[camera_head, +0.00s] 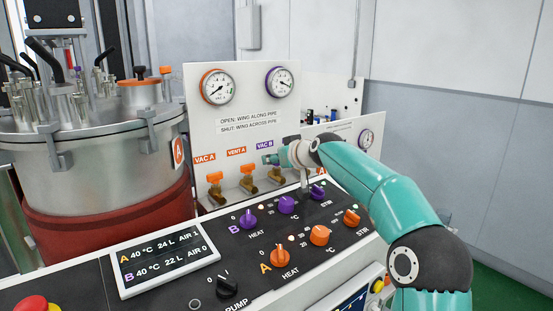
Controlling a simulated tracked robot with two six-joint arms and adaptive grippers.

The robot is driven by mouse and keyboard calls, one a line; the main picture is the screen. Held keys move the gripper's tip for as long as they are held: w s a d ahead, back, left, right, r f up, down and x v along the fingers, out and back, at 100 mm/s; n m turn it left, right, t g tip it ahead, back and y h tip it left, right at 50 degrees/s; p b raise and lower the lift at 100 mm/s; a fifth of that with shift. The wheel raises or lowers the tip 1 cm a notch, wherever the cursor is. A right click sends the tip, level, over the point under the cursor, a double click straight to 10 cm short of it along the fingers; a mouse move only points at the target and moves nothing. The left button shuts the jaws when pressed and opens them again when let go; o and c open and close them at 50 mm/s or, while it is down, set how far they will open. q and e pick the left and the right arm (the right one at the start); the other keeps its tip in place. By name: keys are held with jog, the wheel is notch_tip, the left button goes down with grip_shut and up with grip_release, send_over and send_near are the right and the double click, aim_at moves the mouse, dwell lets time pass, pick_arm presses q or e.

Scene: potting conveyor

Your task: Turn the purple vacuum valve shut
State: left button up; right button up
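The purple VAC B label (265,144) is on the white upright panel. Under it is a brass valve body (275,176); its purple wing is hidden behind my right gripper, so I cannot tell how the wing is turned. My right gripper (270,158) comes in from the right, pointing left, with its fingertips over the spot just above the brass body. I cannot tell whether its fingers are apart or closed on the wing. My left gripper is not in view.
Orange-winged VAC A (214,178) and VENT A (246,170) valves stand close to the left. Below is a sloped panel with purple knobs (248,218) and orange knobs (280,256). Two gauges (217,87) hang above. A steel vessel (95,165) fills the left.

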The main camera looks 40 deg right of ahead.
jog(key=shift+c, duration=1.2)
jog(key=shift+d+f+y+b, duration=0.1)
jog(key=shift+f+y+b, duration=0.15)
jog(key=shift+b, duration=0.2)
jog(key=shift+r+n+y, duration=0.15)
jog(key=shift+n+y, duration=0.3)
jog(key=shift+n, duration=0.05)
jog(key=shift+r, duration=0.1)
jog(key=o, duration=1.1)
jog(key=shift+o, duration=0.2)
jog(key=v, duration=1.2)
jog(key=shift+f, duration=0.25)
